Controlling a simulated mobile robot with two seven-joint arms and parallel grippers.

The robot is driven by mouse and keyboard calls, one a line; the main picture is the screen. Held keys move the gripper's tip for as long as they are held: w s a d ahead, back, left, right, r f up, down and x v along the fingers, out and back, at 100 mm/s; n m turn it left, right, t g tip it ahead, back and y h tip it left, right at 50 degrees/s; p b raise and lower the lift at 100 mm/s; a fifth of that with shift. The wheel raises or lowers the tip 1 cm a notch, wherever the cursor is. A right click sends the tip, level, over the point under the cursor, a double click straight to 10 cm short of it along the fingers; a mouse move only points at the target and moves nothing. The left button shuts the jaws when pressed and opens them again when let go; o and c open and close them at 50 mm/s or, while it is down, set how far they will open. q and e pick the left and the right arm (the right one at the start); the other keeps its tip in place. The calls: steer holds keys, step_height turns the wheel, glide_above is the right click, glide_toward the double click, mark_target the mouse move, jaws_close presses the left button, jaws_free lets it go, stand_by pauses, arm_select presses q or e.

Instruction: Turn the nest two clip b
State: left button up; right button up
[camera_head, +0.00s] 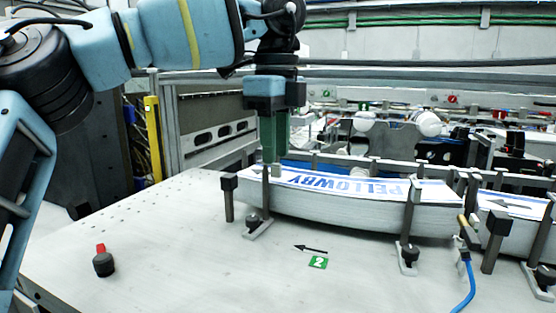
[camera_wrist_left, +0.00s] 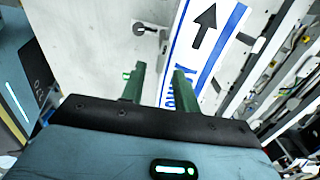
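Nest two, by the green "2" marker (camera_head: 318,262), holds a stack of PELLOWBY labels (camera_head: 345,190). A clip with a black knob (camera_head: 254,222) and a grey foot stands at the stack's near left. Another clip (camera_head: 408,254) stands at its near right. I cannot read which is clip b. My left gripper (camera_head: 272,160) points down over the stack's left end, near the left clip. My right gripper is not in view.
Dark posts (camera_head: 228,200) flank the stack. A second label stack (camera_head: 515,208) stands at right, with a brass fitting and blue hose (camera_head: 468,275) in front. A black knob with a red top (camera_head: 103,262) stands at left. The table's front left is mostly clear.

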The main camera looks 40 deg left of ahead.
arm_select(q)
steer(key=shift+f, duration=1.3)
jaws_close()
